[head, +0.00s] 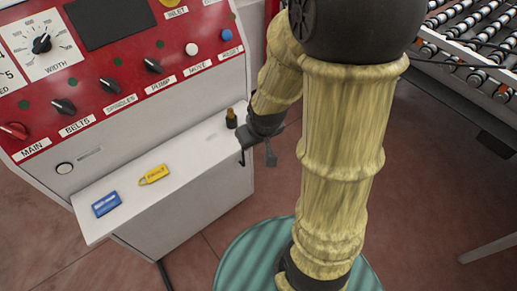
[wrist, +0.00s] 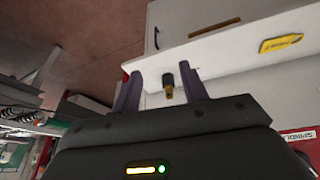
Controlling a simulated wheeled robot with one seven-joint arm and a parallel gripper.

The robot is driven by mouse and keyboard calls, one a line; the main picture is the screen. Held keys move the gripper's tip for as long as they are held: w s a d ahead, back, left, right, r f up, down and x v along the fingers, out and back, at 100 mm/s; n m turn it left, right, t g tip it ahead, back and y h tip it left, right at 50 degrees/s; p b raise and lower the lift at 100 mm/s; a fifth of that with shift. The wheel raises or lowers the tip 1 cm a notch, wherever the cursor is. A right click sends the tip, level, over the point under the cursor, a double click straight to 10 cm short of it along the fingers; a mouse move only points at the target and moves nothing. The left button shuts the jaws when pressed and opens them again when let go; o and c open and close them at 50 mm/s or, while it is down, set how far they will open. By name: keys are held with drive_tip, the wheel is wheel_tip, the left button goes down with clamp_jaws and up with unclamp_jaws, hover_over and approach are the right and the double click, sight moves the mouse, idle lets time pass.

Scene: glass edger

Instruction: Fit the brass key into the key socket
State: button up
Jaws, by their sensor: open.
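A small upright piece with a brass upper part and a dark lower part, which looks like the brass key (head: 231,118), stands at the right end of the white ledge. It also shows in the wrist view (wrist: 168,86), framed in the gap between my fingers. My gripper (head: 258,157) is open and empty beside the ledge's right end, just right of the key. In the wrist view its two dark fingers (wrist: 162,92) are apart, with the key seemingly beyond their tips. A round fitting (head: 64,168), possibly the key socket, is on the white front below the red panel; I cannot tell its details.
A yellow tag (head: 154,175) and a blue card (head: 106,204) lie on the ledge (head: 185,190). The red panel above it carries several knobs and buttons. A roller conveyor (head: 470,45) is at the right. The ledge between tag and key is mostly clear.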

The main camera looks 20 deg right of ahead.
drive_tip(key=s+a+r+m+g, duration=0.1)
drive_tip(key=s+r, duration=0.2)
drive_tip(key=s, duration=0.2)
drive_tip(key=shift+s+a+m+g, duration=0.15)
drive_tip(key=shift+s+m+g, duration=0.15)
drive_tip(key=shift+s, duration=0.05)
drive_tip(key=shift+r, duration=0.1)
drive_tip(key=shift+f+b, duration=0.7)
